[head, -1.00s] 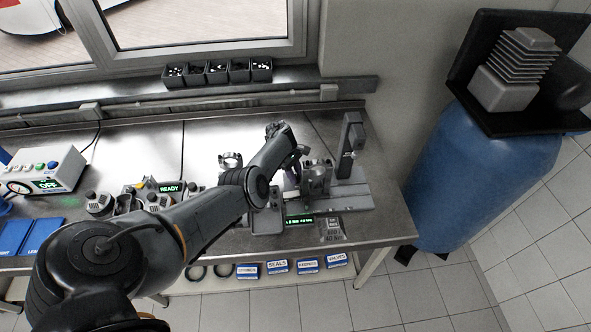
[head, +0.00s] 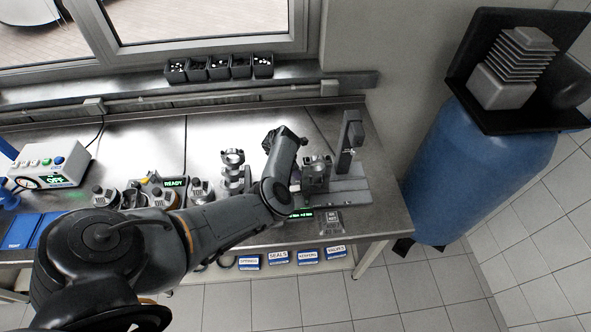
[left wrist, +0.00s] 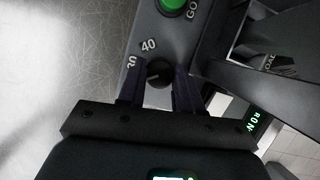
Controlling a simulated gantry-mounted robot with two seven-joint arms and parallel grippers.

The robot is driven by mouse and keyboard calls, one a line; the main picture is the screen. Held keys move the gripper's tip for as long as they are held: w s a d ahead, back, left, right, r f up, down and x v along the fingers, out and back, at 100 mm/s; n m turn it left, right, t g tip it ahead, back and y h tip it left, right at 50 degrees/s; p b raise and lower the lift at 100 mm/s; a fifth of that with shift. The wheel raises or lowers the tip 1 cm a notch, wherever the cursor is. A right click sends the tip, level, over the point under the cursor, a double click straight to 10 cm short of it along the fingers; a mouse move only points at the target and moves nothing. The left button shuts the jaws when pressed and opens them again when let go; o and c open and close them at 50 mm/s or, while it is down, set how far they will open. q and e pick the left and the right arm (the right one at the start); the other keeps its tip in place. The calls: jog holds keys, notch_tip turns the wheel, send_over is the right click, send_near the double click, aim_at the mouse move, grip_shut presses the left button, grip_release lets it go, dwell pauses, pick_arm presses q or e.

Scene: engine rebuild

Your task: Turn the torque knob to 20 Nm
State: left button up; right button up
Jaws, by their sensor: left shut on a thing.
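The torque knob (left wrist: 158,73) is a small dark round knob on a grey panel (left wrist: 133,68) in the left wrist view. The labels 40 and 30 are printed beside it, and a green button (left wrist: 172,5) marked GO lies above. My left gripper (left wrist: 160,88) has one dark finger on each side of the knob and is shut on it. The knob's pointer and exact setting are too dark to read. In the head view my left arm hides the knob and fingers. A partly hidden green display (head: 300,214) shows beside my arm. My right gripper is not in view.
A grey fixture with an upright post (head: 350,142) stands close right of my left arm. A clamp-like metal part (head: 232,168) and a unit reading READY (head: 174,183) stand to the left. A white box reading OFF (head: 50,167) is at far left. The bench middle behind is clear.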

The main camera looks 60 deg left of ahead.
pick_arm(q)
jog(key=shift+r+n, duration=0.1)
jog(key=shift+n, duration=0.4)
jog(key=o, duration=1)
